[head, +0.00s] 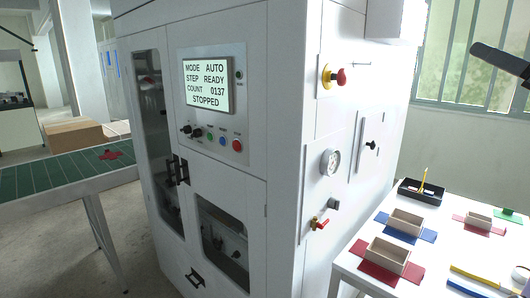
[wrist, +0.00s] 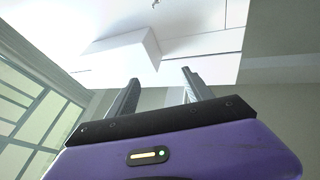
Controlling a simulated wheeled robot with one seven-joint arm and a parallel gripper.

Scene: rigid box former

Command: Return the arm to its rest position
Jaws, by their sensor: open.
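My gripper (wrist: 155,90) shows in the wrist view with its two fingers spread apart and nothing between them. It is open and points toward the upper part of a white machine (wrist: 205,30), with a white box-shaped housing beyond the fingertips. In the head view, a dark piece of my arm (head: 500,60) shows at the upper right edge, in front of the window. The gripper itself is not clearly visible there.
The white machine (head: 285,120) fills the middle, its screen (head: 207,86) reading STOPPED. A red emergency knob (head: 341,77), a gauge (head: 330,161) and a red-handled valve (head: 320,223) stick out from its side. A white table (head: 440,245) with trays stands at right, a green conveyor (head: 60,172) at left.

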